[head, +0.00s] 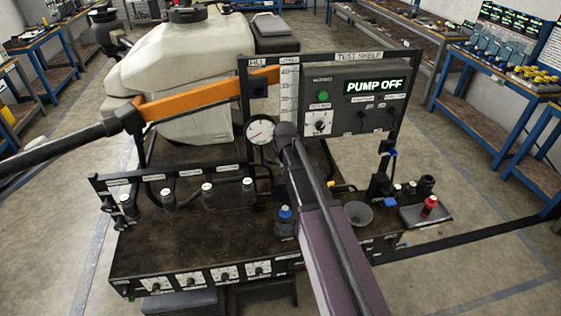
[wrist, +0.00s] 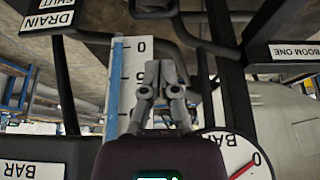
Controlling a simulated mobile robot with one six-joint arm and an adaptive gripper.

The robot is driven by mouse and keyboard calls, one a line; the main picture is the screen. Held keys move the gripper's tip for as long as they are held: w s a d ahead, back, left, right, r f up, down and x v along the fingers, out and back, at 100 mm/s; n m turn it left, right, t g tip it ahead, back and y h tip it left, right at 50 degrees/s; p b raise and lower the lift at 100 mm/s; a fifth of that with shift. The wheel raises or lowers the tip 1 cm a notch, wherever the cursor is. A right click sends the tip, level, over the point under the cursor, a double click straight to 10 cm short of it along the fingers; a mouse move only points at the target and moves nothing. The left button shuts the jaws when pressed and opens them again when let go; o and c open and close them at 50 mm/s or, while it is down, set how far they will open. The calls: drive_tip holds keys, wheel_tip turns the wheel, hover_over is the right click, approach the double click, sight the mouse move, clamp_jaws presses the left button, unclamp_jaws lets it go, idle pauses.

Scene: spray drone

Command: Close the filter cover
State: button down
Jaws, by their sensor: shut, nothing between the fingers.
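My gripper (wrist: 160,72) shows in the wrist view with its fingertips together and nothing between them. It is in front of a white level scale (wrist: 122,85) with a blue bar. In the head view my arm covers the gripper, close to the round gauge (head: 260,130) and the scale (head: 289,90). I cannot pick out a filter cover for certain in either view. A blue-capped clear jar (head: 285,221) stands on the dark bench beside my arm. Labels there are too small to read, and my arm hides part of the bench.
The panel (head: 368,87) reads PUMP OFF. A white tank (head: 190,65) stands behind, with an orange bar (head: 205,95) across it. A grey funnel-like bowl (head: 358,213) and a red-capped bottle (head: 429,206) are at the right. In the wrist view, dark pipes (wrist: 190,35) run close to the gripper.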

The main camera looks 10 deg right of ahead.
drive_tip(key=b, duration=0.7)
hover_over(279, 178)
drive_tip(key=shift+w+f, duration=0.2)
drive_tip(key=shift+f, duration=3.7)
drive_tip(key=shift+d, duration=0.1)
drive_tip(key=shift+s, duration=0.15)
drive_tip(key=shift+s+t+b, duration=0.15)
drive_tip(key=shift+t+b, duration=0.15)
